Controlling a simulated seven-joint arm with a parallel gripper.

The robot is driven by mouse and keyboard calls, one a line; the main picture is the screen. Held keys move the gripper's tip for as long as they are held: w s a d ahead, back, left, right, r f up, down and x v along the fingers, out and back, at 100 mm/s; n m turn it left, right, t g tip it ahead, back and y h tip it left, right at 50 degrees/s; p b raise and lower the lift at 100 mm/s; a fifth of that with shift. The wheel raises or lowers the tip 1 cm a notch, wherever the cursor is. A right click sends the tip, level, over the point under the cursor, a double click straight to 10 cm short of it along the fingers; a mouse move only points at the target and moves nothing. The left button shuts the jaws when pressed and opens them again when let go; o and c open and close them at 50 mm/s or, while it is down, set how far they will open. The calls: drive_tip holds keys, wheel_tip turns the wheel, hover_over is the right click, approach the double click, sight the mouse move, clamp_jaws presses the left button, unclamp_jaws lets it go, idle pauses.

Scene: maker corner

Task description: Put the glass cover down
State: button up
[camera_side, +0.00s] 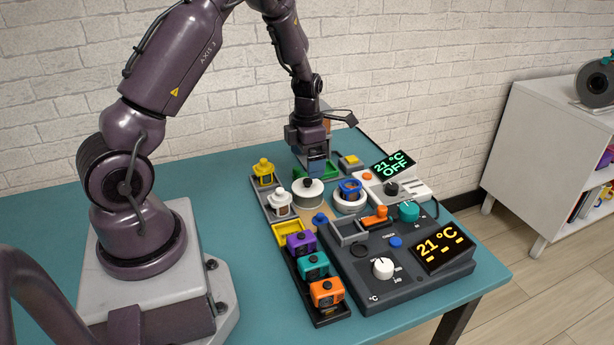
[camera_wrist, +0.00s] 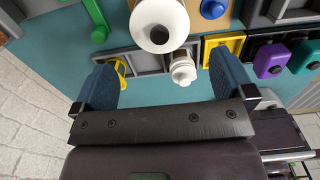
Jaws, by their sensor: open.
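The likely glass cover is a white, round, lid-like piece with a black knob (camera_side: 308,191). It stands upright on the table area between the lantern rack and the devices. In the wrist view the same piece (camera_wrist: 158,28) lies beyond my fingertips, apart from them. I cannot make out clear glass on it. My gripper (camera_side: 317,168) points down just behind it, above the table. In the wrist view its two blue fingers (camera_wrist: 165,72) are wide apart with nothing gripped. A white lantern-shaped piece (camera_wrist: 183,70) shows between them, lower down.
A grey rack (camera_side: 267,204) holds yellow and white lantern pieces; a black rack holds purple, teal and orange blocks. A blue ring piece (camera_side: 350,188) sits on a round white stand. A dark control unit (camera_side: 385,285) fills the front right. The teal table (camera_side: 235,215) is clear at left.

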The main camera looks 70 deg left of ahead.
wheel_tip(320, 180, up, 2)
drive_tip(key=shift+r, duration=0.1)
drive_tip(key=s+d+r+m+t, duration=0.2)
drive_tip(key=d+r+m+t, duration=0.1)
drive_tip(key=d+r+m, duration=1.1)
drive_tip(key=s+d+r+m+t, duration=0.1)
drive_tip(key=s+d+r+m, duration=0.2)
drive_tip(key=s+m, duration=0.3)
drive_tip(key=s+d+r+m+t, duration=0.1)
drive_tip(key=s+d+r+m, duration=0.3)
drive_tip(key=m, duration=1.2)
drive_tip(key=shift+s+r+t, duration=0.3)
drive_tip(key=shift+s+r, duration=0.35)
drive_tip(key=shift+s, duration=0.55)
